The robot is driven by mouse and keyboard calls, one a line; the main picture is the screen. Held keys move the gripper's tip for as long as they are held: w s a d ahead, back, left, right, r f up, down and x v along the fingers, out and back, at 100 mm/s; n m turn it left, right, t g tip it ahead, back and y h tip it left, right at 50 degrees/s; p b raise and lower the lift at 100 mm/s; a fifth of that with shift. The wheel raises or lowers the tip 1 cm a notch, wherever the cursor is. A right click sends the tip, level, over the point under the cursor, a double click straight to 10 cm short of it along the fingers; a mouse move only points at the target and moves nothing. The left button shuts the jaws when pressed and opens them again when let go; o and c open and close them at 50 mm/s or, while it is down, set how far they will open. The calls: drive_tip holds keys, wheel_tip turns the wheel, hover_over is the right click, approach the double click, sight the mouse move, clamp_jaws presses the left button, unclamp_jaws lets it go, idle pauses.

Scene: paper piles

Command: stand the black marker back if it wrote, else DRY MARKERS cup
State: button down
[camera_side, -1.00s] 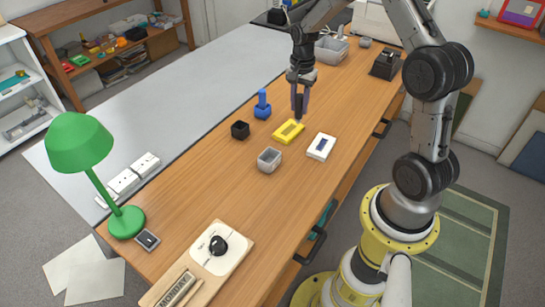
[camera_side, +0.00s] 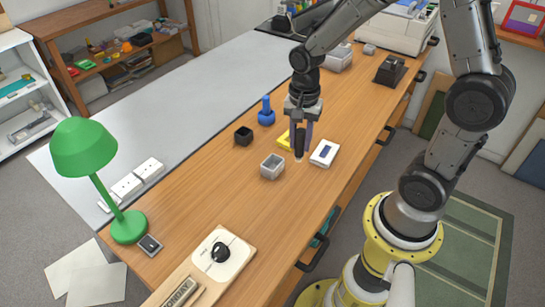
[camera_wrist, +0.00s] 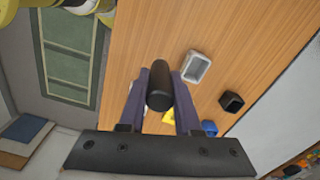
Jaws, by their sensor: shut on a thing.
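My gripper (camera_side: 300,142) is shut on the black marker (camera_wrist: 160,90), which hangs roughly upright between the fingers. In the side view the marker's pale lower end (camera_side: 299,158) shows just below the fingertips, close to the wood; I cannot tell whether it touches. A grey open cup (camera_side: 272,168) stands to the left of the marker, apart from it. A small black open cup (camera_side: 243,137) stands farther left. Both also show in the wrist view, the grey cup (camera_wrist: 197,68) and the black cup (camera_wrist: 231,102). I can read no DRY MARKERS label on either.
A yellow block (camera_side: 284,140) lies partly hidden behind my gripper. A white block with a blue patch (camera_side: 324,153) lies just right. A blue upright object (camera_side: 266,113) stands behind. A green lamp (camera_side: 85,150) and a white dial box (camera_side: 222,252) stand nearer the front.

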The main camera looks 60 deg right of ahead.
drive_tip(key=shift+w+d+f, duration=0.25)
drive_tip(key=shift+w+f, duration=1.35)
drive_tip(key=shift+f, duration=0.25)
drive_tip(key=shift+w+d+f, duration=0.25)
drive_tip(key=shift+w+f, duration=1.3)
drive_tip(key=shift+f, duration=0.25)
drive_tip(key=shift+w+d+f, duration=0.25)
drive_tip(key=shift+w+f, duration=1.35)
drive_tip(key=shift+f, duration=0.25)
drive_tip(key=shift+f, duration=0.1)
drive_tip(key=c, duration=0.6)
unclamp_jaws()
